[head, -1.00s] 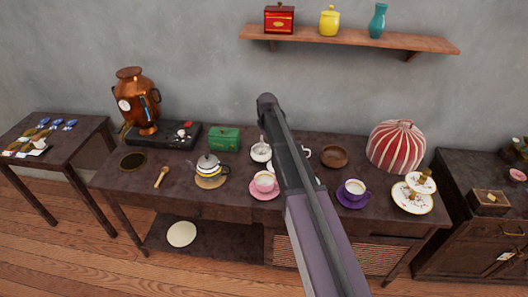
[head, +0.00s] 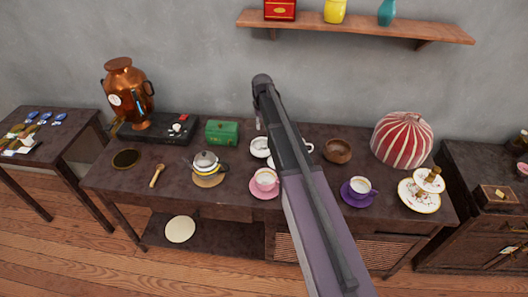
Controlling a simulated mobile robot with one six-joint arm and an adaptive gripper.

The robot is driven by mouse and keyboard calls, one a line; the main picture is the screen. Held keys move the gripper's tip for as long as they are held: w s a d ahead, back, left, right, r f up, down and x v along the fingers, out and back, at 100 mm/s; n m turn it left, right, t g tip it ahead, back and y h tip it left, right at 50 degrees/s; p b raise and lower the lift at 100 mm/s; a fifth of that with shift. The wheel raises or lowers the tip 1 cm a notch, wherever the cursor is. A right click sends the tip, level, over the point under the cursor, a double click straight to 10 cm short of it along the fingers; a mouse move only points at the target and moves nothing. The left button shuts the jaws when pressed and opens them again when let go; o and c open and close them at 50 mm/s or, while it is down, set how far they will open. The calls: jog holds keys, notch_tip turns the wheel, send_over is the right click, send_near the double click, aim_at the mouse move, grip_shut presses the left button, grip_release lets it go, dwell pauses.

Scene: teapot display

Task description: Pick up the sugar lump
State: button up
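I cannot make out a sugar lump for certain in the head view. A white cup or bowl (head: 259,147) stands on the dark table (head: 120,187), partly behind my arm. A brown wooden bowl (head: 338,151) stands right of my arm. Small white bits (head: 177,128) lie on a black tray-like base at the back left, too small to identify. My arm reaches up across the middle of the view, its far end above the table's back edge. My gripper is mostly hidden behind the arm; only a small pale piece shows below the arm's end, so its opening is unclear.
A pink cup (head: 265,180), a purple cup (head: 359,187), a teapot (head: 206,163) and a green box (head: 222,132) stand around my arm. A copper urn (head: 130,94) is at left, a striped dome (head: 402,139) at right. A wall shelf (head: 350,26) hangs above.

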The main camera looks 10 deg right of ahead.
jog(key=shift+f, duration=0.1)
jog(key=b, duration=0.9)
send_over(263, 149)
jog(key=s, duration=0.2)
jog(key=f, duration=0.8)
jog(key=shift+a+f, duration=0.2)
jog(key=shift+f, duration=0.05)
jog(key=shift+f, duration=0.1)
jog(key=shift+f+b, duration=2.4)
jog(key=shift+f, duration=0.1)
jog(key=c, duration=0.3)
